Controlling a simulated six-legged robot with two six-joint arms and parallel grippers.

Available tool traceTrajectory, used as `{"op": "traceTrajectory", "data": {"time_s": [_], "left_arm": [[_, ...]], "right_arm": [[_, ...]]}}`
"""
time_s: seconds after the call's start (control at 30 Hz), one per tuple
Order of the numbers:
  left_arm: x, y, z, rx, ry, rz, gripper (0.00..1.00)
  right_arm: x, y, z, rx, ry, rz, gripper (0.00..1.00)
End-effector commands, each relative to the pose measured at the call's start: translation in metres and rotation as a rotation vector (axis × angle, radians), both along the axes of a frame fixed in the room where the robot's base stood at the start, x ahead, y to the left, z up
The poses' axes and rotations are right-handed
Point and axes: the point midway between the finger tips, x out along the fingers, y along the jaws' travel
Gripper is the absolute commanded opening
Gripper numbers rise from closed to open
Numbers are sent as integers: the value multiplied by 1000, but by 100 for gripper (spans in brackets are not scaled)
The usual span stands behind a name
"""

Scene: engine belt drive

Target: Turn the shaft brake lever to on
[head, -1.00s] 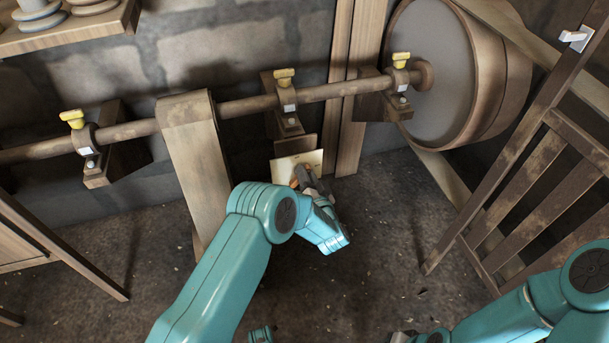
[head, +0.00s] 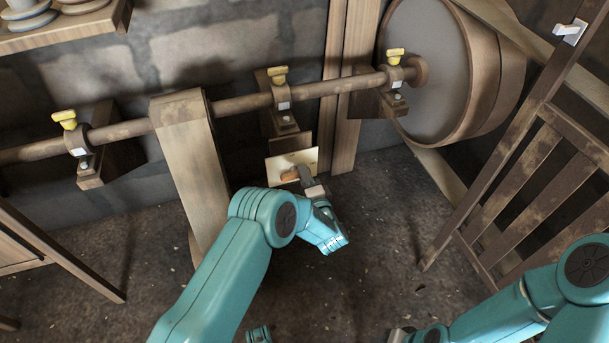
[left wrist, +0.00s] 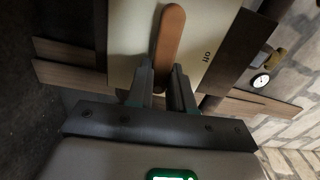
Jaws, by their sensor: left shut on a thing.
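The shaft brake lever is an orange-brown handle (left wrist: 171,40) in front of a cream plate (left wrist: 130,30), with the word "off" on the plate right of it in the left wrist view. In the head view the plate (head: 307,158) sits low on the wall below the shaft, and the lever (head: 290,175) shows small against it. My left gripper (left wrist: 163,82) is shut on the lever's near end, one finger on each side; it also shows in the head view (head: 302,177). My right arm is at the lower right; its gripper is barely visible at the bottom edge.
A long shaft (head: 240,104) with yellow-topped bearings runs along the wall to a large wheel (head: 440,75). A slatted wooden frame (head: 530,170) leans at the right. The floor (head: 370,230) between is clear.

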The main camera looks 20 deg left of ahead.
Motion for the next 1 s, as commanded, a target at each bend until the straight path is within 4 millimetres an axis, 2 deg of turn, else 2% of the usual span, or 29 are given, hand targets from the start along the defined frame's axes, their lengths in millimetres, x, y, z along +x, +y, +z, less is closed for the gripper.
{"op": "traceTrajectory", "data": {"time_s": [0.73,0.77,0.8,0.83,1.0], "left_arm": [[-1,1,-3,71,49,3,0],[-1,1,-3,71,49,3,28],[0,1,-3,70,49,3,41],[-1,1,-3,70,49,3,47],[0,1,-2,69,48,2,47]], "right_arm": [[0,0,0,0,0,0,49],[0,0,0,0,0,0,49],[0,0,0,0,0,0,49],[0,0,0,0,0,0,49],[0,0,0,0,0,0,49]]}}
